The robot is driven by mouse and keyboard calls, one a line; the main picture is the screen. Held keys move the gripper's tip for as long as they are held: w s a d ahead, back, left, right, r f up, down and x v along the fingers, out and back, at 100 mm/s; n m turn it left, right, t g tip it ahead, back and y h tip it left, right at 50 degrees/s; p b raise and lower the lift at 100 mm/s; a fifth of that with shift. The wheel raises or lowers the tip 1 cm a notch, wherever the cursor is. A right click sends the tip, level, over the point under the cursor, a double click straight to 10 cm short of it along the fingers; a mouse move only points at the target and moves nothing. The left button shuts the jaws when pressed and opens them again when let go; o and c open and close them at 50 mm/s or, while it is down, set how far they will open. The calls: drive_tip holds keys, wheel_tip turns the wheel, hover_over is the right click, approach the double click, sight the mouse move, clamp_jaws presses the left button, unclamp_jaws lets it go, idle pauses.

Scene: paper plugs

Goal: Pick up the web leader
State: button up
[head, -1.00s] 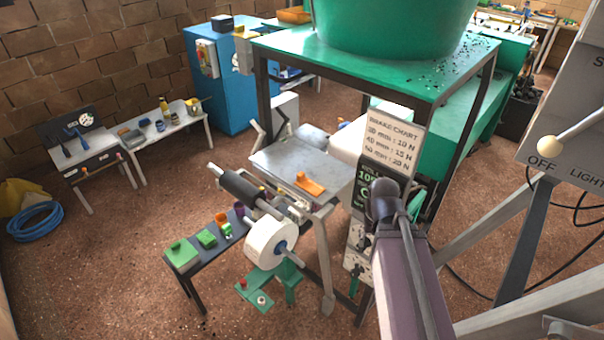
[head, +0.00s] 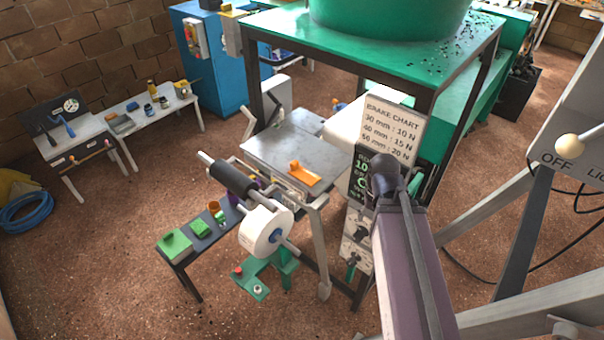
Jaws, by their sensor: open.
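A white paper roll (head: 262,232) with a blue core sits on a metal spindle at the front of the machine. A dark roller (head: 233,180) lies just behind and left of it. A flat orange piece (head: 304,174) with a raised tab lies on the grey metal plate (head: 268,152) behind the roll. I cannot tell for certain which part is the web leader. My arm reaches up from the lower right, and its dark upper end stands in front of the brake chart. My gripper is not visible.
A narrow dark bench (head: 210,240) with green blocks and small cups stands left of the roll. A green bracket (head: 262,278) is below it. The brake chart sign (head: 392,130) stands right of the plate. A green-topped frame (head: 300,38) rises behind. Open floor lies at the left front.

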drive_tip(key=w+a+f+m+t+h+b, duration=0.1)
drive_tip(key=w+a+f+m+h+b, duration=0.1)
drive_tip(key=w+a+f+h+b, duration=0.25)
drive_tip(key=m+t+h+b, duration=0.4)
drive_tip(key=m+t+b, duration=0.25)
drive_tip(key=t, duration=0.35)
approach(292, 165)
drive_tip(key=shift+s+a+r+n+b, duration=0.4)
drive_tip(key=shift+s+a+n+b, duration=0.05)
drive_tip(key=shift+s+a, duration=0.05)
drive_tip(key=shift+w, duration=0.1)
drive_tip(key=b+x, duration=0.3)
drive_tip(key=x, duration=0.4)
drive_tip(key=shift+d+f, duration=0.1)
drive_tip(key=shift+f, duration=0.2)
drive_tip(key=shift+w+d+f, duration=0.15)
drive_tip(key=shift+w+d, duration=0.25)
drive_tip(key=shift+w, duration=0.05)
